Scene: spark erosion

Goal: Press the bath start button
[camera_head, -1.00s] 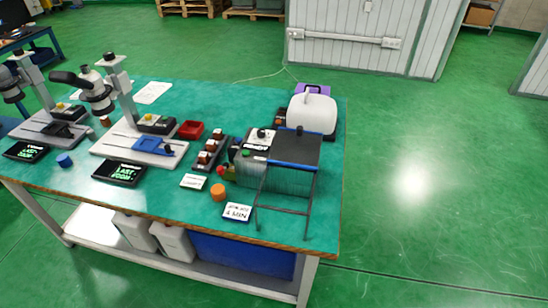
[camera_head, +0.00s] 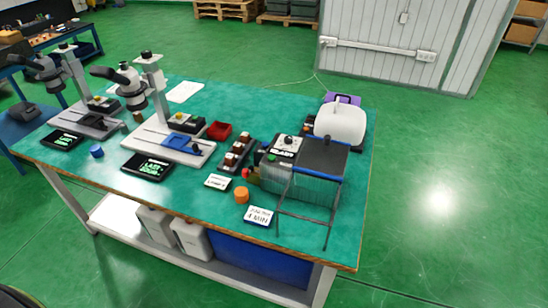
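The bath (camera_head: 310,166) is a grey, clear-sided box near the right end of the green-topped table. A dark wire rack with a blue bar (camera_head: 316,172) sits over and in front of it. A control panel (camera_head: 285,149) with a white label and a dark knob is on its top left. A small green spot (camera_head: 272,157) shows at the panel's front edge; I cannot tell for sure that it is the start button. A small red knob (camera_head: 246,173) is low on the left side. Neither gripper is in view.
An orange cap (camera_head: 242,196) and a "4 MIN" card (camera_head: 259,216) lie in front of the bath. A white rounded container (camera_head: 340,121) stands behind it. Two microscope stands (camera_head: 160,137) fill the left side. The floor to the right (camera_head: 440,200) is clear.

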